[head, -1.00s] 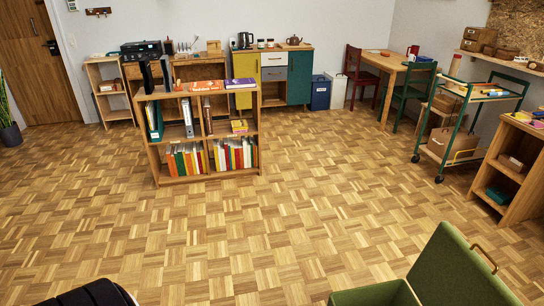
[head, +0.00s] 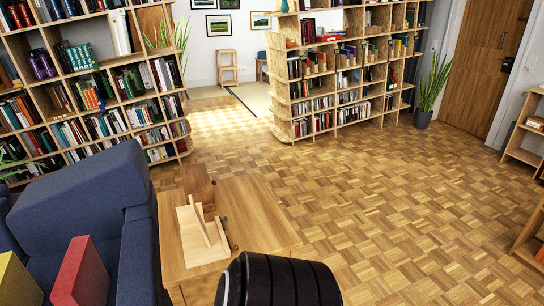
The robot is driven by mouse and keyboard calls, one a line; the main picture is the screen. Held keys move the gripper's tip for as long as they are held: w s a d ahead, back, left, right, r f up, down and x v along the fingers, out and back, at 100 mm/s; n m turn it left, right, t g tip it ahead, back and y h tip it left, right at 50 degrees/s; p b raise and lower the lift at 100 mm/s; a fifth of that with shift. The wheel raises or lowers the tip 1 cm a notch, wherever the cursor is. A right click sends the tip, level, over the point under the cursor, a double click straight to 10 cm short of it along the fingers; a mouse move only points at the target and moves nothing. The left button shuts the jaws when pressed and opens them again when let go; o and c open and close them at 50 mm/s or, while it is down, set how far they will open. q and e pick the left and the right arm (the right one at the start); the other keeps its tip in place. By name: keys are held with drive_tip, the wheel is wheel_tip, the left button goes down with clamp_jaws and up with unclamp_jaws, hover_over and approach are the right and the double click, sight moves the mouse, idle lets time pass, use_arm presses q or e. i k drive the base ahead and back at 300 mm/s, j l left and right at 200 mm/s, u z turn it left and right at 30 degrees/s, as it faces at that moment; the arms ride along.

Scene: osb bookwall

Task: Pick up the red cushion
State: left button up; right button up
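The red cushion (head: 82,275) stands tilted on the blue sofa (head: 85,200) at the lower left of the head view. Its lower part is cut off by the picture's bottom edge. A yellow cushion (head: 16,283) is to its left in the corner, also partly cut off. Neither of my grippers is in view, so their state and their distance from the red cushion do not show.
A wooden table (head: 255,215) with a light wooden stand (head: 200,238) is right of the sofa. A black ribbed rounded thing at the bottom centre is unclear. Tall bookshelves (head: 185,130) stand behind. Parquet floor (head: 400,200) is clear to the right, towards the door (head: 490,60).

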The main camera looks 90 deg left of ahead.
sight(83, 279)
drive_tip(key=j+u, duration=0.1)
drive_tip(key=u, duration=4.2)
